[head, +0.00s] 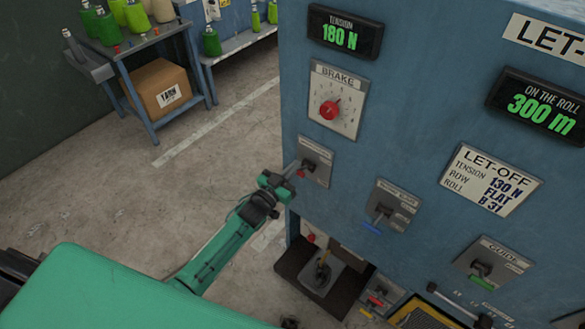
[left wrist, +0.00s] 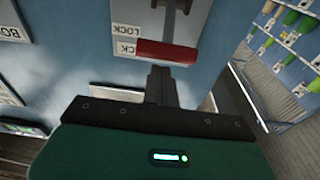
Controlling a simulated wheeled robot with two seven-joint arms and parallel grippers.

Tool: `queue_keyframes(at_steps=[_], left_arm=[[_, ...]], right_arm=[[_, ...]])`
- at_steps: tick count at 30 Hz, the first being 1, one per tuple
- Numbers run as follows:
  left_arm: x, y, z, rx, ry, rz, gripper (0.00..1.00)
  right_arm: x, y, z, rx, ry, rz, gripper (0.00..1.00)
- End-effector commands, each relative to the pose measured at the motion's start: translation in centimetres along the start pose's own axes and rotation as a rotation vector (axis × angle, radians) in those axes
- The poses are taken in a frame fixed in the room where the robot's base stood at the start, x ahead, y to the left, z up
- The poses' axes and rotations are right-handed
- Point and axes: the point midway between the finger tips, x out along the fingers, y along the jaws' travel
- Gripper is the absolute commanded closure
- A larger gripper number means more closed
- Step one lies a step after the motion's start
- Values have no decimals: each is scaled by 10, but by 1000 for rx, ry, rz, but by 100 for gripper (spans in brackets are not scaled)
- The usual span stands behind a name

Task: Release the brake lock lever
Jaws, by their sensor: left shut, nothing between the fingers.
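The brake lock lever is on a small grey plate (head: 315,160) on the blue machine panel, below the brake dial. Its red handle (head: 301,174) is partly hidden by my gripper in the head view. In the left wrist view the red handle (left wrist: 166,53) lies across the end of a grey lever arm, beside a label reading LOCK (left wrist: 126,32). My left gripper (head: 290,172) is at the plate. Its fingers (left wrist: 161,80) are shut and empty, with their tips right by the red handle; I cannot tell whether they touch it. My right gripper is not in view.
The brake dial (head: 330,109) with a red knob is above. A lever with a blue handle (head: 372,229) and one with a green handle (head: 481,283) are to the right. An open recess (head: 290,270) is below. The floor to the left is clear.

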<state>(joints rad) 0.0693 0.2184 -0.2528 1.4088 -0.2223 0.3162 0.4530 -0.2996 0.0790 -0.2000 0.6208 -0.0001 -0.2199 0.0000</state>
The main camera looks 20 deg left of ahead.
Motion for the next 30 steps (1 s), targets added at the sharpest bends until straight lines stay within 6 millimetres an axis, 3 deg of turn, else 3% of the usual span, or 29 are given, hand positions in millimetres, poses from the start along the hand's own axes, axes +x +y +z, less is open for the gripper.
queue_keyframes(at_steps=[17, 30], left_arm=[[-4, 1, 10, 0, 2, 1, 100], [-8, 1, 16, 0, 56, 1, 100]], right_arm=[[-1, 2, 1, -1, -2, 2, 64], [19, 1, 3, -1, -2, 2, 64]])
